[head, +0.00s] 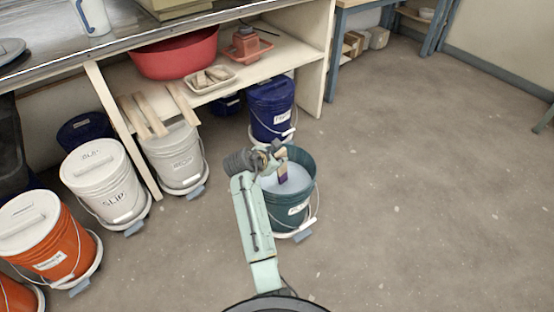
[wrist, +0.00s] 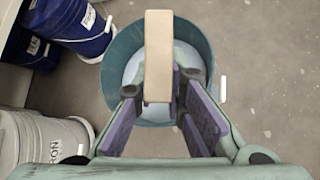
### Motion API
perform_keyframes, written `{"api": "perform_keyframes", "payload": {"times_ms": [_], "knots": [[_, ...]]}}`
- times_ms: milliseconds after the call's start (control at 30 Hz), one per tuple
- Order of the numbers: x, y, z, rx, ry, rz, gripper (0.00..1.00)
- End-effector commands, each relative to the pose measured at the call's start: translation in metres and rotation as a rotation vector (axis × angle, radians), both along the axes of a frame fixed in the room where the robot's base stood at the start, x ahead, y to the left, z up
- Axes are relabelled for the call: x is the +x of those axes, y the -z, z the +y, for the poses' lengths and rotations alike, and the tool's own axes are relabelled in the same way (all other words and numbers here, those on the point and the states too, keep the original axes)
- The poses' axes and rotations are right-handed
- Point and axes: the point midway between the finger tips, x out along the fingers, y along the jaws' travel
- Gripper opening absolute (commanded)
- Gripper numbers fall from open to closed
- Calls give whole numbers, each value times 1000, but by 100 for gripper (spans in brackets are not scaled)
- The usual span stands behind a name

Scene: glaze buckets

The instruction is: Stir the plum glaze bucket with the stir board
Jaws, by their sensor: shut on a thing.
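The stir board (wrist: 158,50) is a pale wooden slat, seen from above in the wrist view. My gripper (wrist: 160,92) is shut on it, with a purple-padded finger on either side. In the head view my gripper (head: 279,163) is over the open teal bucket (head: 287,212), which holds pale bluish-lilac glaze (head: 297,181). The teal bucket (wrist: 205,48) also shows beneath the board in the wrist view. The board's lower end is hidden, so I cannot tell whether it touches the glaze. The bucket's label is too small to read.
A blue lidded bucket (head: 271,108) stands behind the teal one. White lidded buckets (head: 104,183) and an orange one (head: 45,240) stand left. A shelf above bears a red basin (head: 176,55), a tray (head: 209,80) and loose slats (head: 143,114). The floor at right is clear.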

Motion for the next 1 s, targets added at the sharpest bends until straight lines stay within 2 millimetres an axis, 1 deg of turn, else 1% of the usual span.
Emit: {"api": "perform_keyframes", "payload": {"times_ms": [33, 100, 600, 800, 1000], "knots": [[2, 7, 0, 0, 1, 1, 0], [5, 13, -1, 0, 1, 1, 0], [23, 58, -3, 0, 1, 1, 0], [28, 66, -4, 0, 0, -1, 0], [29, 69, -4, -1, 0, -1, 0]]}}
